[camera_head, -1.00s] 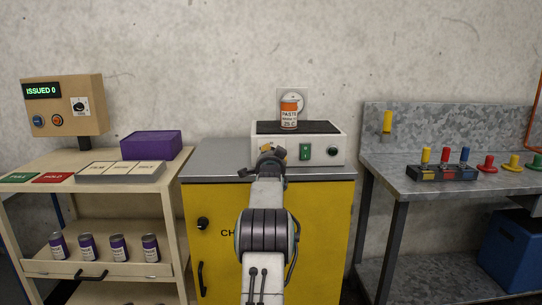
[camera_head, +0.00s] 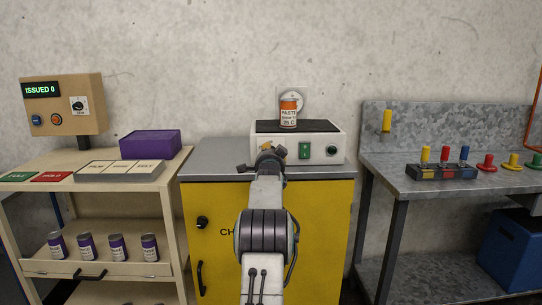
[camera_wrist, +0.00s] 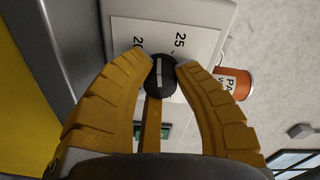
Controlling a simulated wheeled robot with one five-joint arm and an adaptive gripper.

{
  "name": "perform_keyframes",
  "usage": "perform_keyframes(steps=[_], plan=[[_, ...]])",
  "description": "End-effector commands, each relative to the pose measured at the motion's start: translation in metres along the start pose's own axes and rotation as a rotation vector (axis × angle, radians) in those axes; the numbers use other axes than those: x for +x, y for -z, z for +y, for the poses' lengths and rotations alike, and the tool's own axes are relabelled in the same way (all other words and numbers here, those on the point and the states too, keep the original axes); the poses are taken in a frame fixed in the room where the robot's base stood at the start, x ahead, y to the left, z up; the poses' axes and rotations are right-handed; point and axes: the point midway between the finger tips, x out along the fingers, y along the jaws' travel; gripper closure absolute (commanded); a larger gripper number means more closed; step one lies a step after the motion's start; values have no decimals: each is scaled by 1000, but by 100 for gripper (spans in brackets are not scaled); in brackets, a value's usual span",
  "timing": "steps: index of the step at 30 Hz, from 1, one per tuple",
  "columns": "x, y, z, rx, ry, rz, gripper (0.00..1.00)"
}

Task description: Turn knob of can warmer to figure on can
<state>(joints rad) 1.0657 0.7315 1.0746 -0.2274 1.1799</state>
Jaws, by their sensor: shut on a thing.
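The can warmer (camera_head: 331,146) is a white box with a black top, standing on the yellow cabinet. An orange and white can (camera_head: 289,117) stands on it; its small label reads PASTE and appears to say 25 C. The can also shows at the right of the wrist view (camera_wrist: 236,84). The black knob (camera_wrist: 160,76) sits on a white dial plate with figures 20 and 25 visible. Its white mark lies roughly upright in the picture, between those figures. My gripper (camera_wrist: 162,68) is shut on the knob, a yellow finger at each side. In the head view my gripper (camera_head: 267,158) hides the knob.
A green switch (camera_head: 304,151) and a dark round fitting (camera_head: 332,151) are on the warmer's front. A shelf cart (camera_head: 85,190) with several purple cans stands left. A metal bench (camera_head: 455,178) stands right. The cabinet top (camera_head: 215,160) left of the warmer is clear.

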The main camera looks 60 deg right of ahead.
Motion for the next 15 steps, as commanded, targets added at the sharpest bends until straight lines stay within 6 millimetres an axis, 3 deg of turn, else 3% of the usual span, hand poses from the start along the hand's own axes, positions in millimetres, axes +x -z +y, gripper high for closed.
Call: perform_keyframes(steps=[15], plan=[[0, -2, -4, 375, -21, -9, 100]])
